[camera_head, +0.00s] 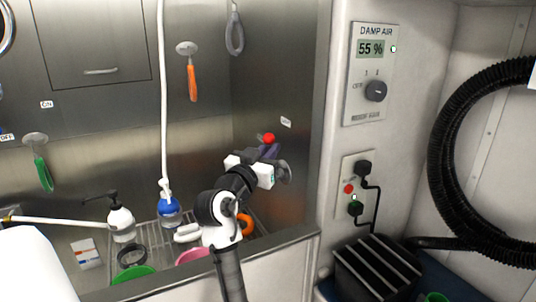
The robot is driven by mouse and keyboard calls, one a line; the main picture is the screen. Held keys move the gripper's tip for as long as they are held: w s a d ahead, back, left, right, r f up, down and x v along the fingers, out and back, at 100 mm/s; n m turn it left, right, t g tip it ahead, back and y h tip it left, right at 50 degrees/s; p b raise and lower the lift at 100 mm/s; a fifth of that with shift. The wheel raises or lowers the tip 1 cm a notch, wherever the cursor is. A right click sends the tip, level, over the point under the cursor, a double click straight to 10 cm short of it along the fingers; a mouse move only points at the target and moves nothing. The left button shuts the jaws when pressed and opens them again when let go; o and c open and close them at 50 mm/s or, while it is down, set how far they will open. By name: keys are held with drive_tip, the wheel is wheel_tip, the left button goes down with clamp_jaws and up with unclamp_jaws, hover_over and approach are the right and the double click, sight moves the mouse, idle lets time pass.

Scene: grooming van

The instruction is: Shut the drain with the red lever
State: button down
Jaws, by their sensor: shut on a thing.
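The red lever's ball end (268,138) shows against the steel right wall of the tub. A round metal fitting (285,172) sits on that wall just below and right of it. My gripper (268,151) is at the lever, its dark fingers shut on it right below the red ball. The white gripper body hides most of the lever's shaft. The drain opening itself cannot be made out. A small white label (286,122) is on the wall above and right of the lever; its text is too small to read.
A wire rack (150,236) in the tub holds a soap pump bottle (121,220), a blue-topped bottle (168,210) and bowls. A white hose (162,90) hangs down behind. The tub's front rim (285,240) runs below my arm. A damp-air panel (368,75) is at right.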

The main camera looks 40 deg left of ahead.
drive_tip(key=c, duration=1.5)
unclamp_jaws()
drive_tip(key=b+v, duration=0.4)
drive_tip(key=v, duration=1)
